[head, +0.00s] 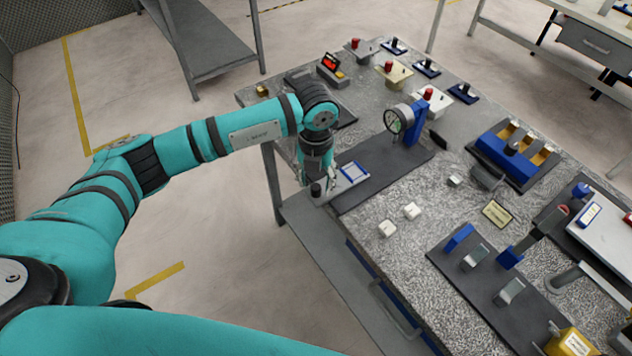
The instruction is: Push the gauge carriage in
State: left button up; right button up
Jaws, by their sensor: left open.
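The gauge carriage (352,172) is a small light-grey block with a blue-edged square on top and a dark knob (316,189) at its near left end. It sits at the left end of a dark base plate (385,178), by the table's left edge. A round dial gauge (393,121) on a blue stand (415,120) rises from the same plate, behind and to the right of the carriage. My left gripper (318,178) points down at the carriage's left end, by the knob. Its fingers are small and partly hidden, so contact is unclear. My right gripper is out of view.
The speckled bench top (400,245) holds two white blocks (399,219) in front of the plate. A blue tray with yellow slots (512,150) stands right, and a dark fixture plate (490,275) at front right. Button boxes line the back. Open floor lies left.

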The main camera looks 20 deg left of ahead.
pick_arm(q)
jog(key=shift+f, duration=1.4)
jog(key=shift+c, duration=0.4)
grip_shut()
jog(key=shift+w, duration=0.1)
